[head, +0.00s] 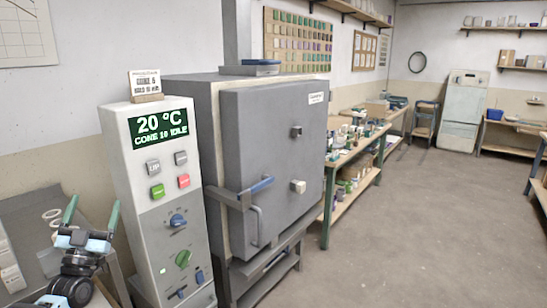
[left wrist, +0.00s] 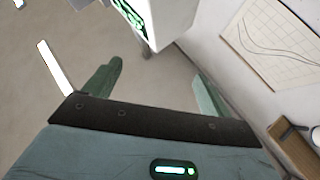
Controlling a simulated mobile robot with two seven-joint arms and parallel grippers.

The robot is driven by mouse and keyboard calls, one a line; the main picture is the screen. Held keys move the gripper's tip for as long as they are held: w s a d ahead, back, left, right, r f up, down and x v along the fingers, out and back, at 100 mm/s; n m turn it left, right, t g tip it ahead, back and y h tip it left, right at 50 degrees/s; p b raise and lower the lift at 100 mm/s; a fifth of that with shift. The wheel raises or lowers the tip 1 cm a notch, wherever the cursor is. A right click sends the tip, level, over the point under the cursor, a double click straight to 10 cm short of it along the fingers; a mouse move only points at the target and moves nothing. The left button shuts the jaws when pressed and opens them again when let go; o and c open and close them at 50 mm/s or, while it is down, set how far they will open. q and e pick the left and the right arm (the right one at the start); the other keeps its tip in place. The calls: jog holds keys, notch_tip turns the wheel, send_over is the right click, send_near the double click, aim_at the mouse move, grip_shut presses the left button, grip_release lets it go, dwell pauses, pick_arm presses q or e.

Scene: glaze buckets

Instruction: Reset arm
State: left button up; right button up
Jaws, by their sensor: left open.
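My left gripper (head: 91,211) is in the lower left of the head view, pointing up, with its two green fingers apart and nothing between them. In the left wrist view the open fingers (left wrist: 155,88) also show, spread wide and empty. The gripper is left of the kiln control panel (head: 163,200), apart from it in the picture. The panel's screen reads 20 °C, cone 10, idle. My right gripper is in neither view.
The grey kiln (head: 265,150) stands right of the panel with its door shut. A workbench (head: 345,157) with jars and buckets runs along the wall behind it. A grey table (head: 25,222) with white rings is at the left. The floor (head: 420,230) at right is clear.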

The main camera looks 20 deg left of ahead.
pick_arm(q)
jog(key=w+d+f+m+g+h, duration=0.4)
jog(key=d+f+m+g+h, duration=0.1)
jog(key=f+m+h, duration=0.2)
jog(key=s+a+f+n+g+y, duration=0.1)
jog(key=a+f+g+y, duration=0.5)
jog(key=a+f, duration=0.15)
jog(key=s+d+f+g+h, duration=0.15)
jog(key=s+d+f, duration=0.35)
jog(key=d+f, duration=0.55)
jog(key=s+d+f+n+g+h, duration=0.2)
jog(key=s+d+f+g+h, duration=0.15)
jog(key=s+d+f, duration=1.25)
jog(key=s+d+n+h, duration=0.2)
jog(key=s+d, duration=0.9)
jog(key=d, duration=0.3)
jog(key=shift+s+d+f+n, duration=0.15)
jog(key=shift+s+f+n, duration=0.25)
jog(key=shift+f, duration=0.05)
